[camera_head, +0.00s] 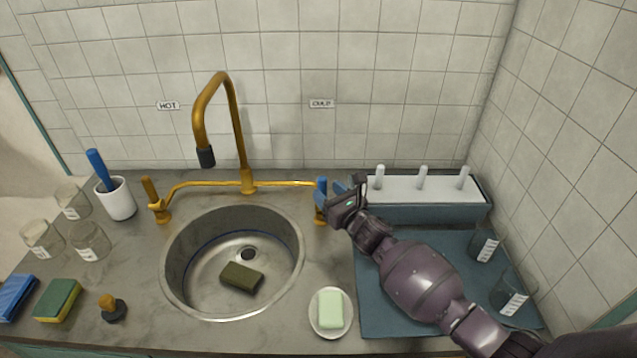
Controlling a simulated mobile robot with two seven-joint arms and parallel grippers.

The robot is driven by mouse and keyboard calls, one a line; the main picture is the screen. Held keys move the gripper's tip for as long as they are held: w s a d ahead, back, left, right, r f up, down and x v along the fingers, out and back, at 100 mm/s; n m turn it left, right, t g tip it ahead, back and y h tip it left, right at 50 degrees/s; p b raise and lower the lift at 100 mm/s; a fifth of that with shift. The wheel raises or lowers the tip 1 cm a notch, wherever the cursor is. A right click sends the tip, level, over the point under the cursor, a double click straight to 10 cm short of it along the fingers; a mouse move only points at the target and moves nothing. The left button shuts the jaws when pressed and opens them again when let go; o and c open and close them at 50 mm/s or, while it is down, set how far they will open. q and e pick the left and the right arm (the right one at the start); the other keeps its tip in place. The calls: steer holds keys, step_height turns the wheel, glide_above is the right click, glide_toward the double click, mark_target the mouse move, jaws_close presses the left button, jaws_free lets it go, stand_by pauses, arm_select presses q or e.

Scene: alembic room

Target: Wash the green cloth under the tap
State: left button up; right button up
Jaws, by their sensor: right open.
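A dark olive-green folded piece, which looks like the green cloth (242,278), lies in the bottom of the round steel sink (175,285), beside the drain. The brass tap (240,130) arches above the sink, its dark nozzle (206,157) over the basin's back part. No water shows. A tap handle with a blue top (321,188) stands right of the sink. My right gripper (338,190) is open right beside this handle; I cannot tell whether they touch. Another brass handle (158,205) stands at left, near the HOT label (168,105). My left gripper is not in view.
A white dish with pale green soap (330,310) is at the front right of the sink. A rack with white pegs (425,210) and glass beakers (487,243) stand on the right. Glasses, a white cup (116,200), a sponge (58,300) and a stamp (112,309) are left.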

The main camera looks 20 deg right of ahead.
mark_target(325, 190)
steer(key=shift+x, duration=2.5)
jaws_close()
